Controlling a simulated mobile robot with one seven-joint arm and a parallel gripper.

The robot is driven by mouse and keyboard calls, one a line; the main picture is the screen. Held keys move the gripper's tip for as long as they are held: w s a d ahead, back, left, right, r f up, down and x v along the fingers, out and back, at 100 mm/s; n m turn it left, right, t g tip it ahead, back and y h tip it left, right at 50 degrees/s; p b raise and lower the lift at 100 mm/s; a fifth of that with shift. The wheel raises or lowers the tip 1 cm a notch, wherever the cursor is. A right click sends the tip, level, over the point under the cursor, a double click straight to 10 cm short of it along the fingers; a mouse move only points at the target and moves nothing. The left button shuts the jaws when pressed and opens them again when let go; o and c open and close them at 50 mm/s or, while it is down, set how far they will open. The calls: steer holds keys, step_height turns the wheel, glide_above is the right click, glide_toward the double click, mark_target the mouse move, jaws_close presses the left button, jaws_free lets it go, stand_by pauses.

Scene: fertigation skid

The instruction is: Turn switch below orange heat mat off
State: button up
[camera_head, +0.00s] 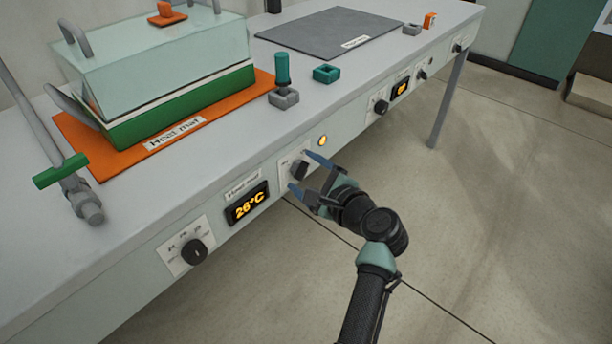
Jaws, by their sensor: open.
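The orange heat mat (78,143) lies on the bench under a lidded green box, with a "Heat mat" label (174,133) on it. Below it on the front panel are a lit display (247,204) reading 26°C and a dark rotary switch (299,169) on a white plate. A yellow lamp (323,140) glows to the right of that switch. Another dark knob (194,252) sits on a white plate left of the display. My gripper (304,171) is open, its blue fingertips on either side of the rotary switch. Whether they touch it I cannot tell.
A green valve handle (62,171) on a grey pipe stands at the bench's left. A grey mat (329,30) lies farther back, with a second display (400,88) and knob (380,106) below it. The floor right of the bench is clear.

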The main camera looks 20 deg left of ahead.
jaws_close()
stand_by(0.4)
steer(key=shift+f, duration=0.1)
steer(key=n+t+b, duration=0.1)
steer(key=b, duration=0.1)
steer(key=n+t+b, duration=0.1)
steer(key=n+b, duration=0.1)
steer(key=shift+s+f+n+b, duration=0.1)
steer(key=shift+f+n+b, duration=0.2)
steer(key=shift+f+b, duration=0.1)
steer(key=n+y+b, duration=0.1)
steer(key=n+b, duration=0.3)
steer(key=b, duration=0.4)
steer(key=n+t+y+b, duration=0.1)
steer(key=n+y+b, duration=0.1)
steer(key=n+b, duration=0.3)
steer(key=n+y+b, duration=0.2)
steer(key=n+b, duration=0.2)
steer(key=b, duration=0.8)
steer(key=shift+f+t, duration=0.2)
steer(key=shift+t, duration=0.2)
steer(key=shift+r+n, duration=0.15)
steer(key=shift+n, duration=0.25)
